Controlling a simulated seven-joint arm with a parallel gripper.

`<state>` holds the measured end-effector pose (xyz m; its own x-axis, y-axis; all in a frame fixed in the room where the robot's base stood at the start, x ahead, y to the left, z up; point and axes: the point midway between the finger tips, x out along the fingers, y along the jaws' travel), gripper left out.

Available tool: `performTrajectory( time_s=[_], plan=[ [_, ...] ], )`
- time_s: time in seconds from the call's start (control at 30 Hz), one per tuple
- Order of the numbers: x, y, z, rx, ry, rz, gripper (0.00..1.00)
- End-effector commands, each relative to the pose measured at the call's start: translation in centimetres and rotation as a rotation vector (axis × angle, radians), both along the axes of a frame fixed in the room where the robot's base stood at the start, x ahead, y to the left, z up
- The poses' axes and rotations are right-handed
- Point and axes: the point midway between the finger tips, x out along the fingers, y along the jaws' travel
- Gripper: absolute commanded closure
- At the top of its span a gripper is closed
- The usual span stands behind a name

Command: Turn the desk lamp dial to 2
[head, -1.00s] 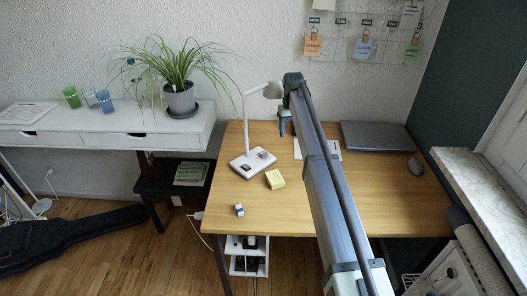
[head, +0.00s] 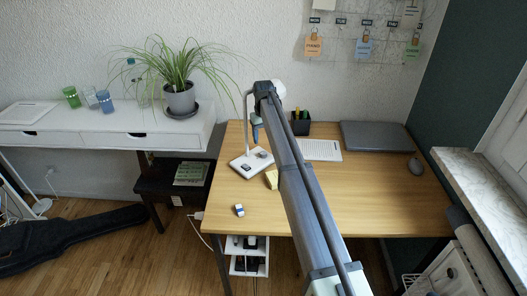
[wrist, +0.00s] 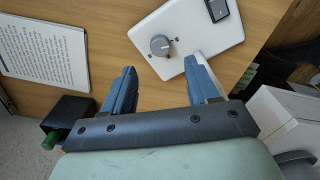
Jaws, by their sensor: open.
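The desk lamp stands on the wooden desk with its white base (head: 250,162) flat on the desk top. The base also shows in the wrist view (wrist: 199,32). A round grey dial (wrist: 160,45) sits on the base, with a dark switch (wrist: 217,10) apart from it. My gripper (wrist: 167,80) is open and empty, its two blue fingers spread. The dial appears beyond the fingertips, between their lines, and nothing touches it. The right finger overlaps the base edge in the picture. In the head view my arm hides part of the lamp. The dial's setting is not readable.
A yellow block (head: 271,179) lies close to the lamp base, partly behind my arm. A small blue-white block (head: 239,210) is near the desk's front-left. A black pen holder (head: 300,124), a printed sheet (head: 320,150) and a laptop (head: 376,136) are farther right.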

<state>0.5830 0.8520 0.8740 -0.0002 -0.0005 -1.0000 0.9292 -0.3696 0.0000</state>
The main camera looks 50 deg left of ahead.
Motion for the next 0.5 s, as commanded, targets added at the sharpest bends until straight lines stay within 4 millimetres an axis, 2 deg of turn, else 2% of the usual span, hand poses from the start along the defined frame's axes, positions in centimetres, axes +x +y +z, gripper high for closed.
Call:
performTrajectory(
  time_s=[0.2,0.5],
  plan=[
    [0.0,0.0,-3.9,-0.002,0.001,0.0,0.41],
    [0.0,0.0,-7.1,0.0,0.0,0.0,0.41]
  ],
)
